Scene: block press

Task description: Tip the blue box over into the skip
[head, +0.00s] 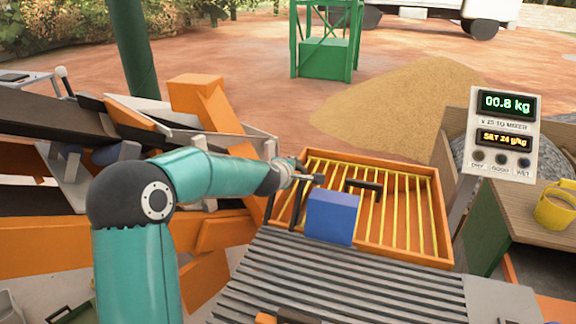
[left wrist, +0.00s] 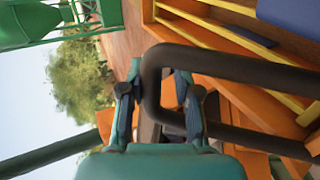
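The blue box (head: 332,217) rests upright at the front edge of an orange bin with yellow bars (head: 440,225), which looks like the skip. In the left wrist view, part of the box shows at the top right corner (left wrist: 292,16). My left gripper (head: 318,179) is just behind the box's upper left edge. In the left wrist view, the left gripper's (left wrist: 158,92) fingers stand apart on either side of the bend of a black bar handle (left wrist: 240,68); firm contact is not clear. My right gripper is not in view.
A grey ribbed deck (head: 300,278) lies in front of the bin. A display post (head: 503,130) reading 00.8 kg stands at right, beside a table with a yellow mug (head: 556,207). Orange conveyor parts fill the left side. A sand heap (head: 385,105) lies behind.

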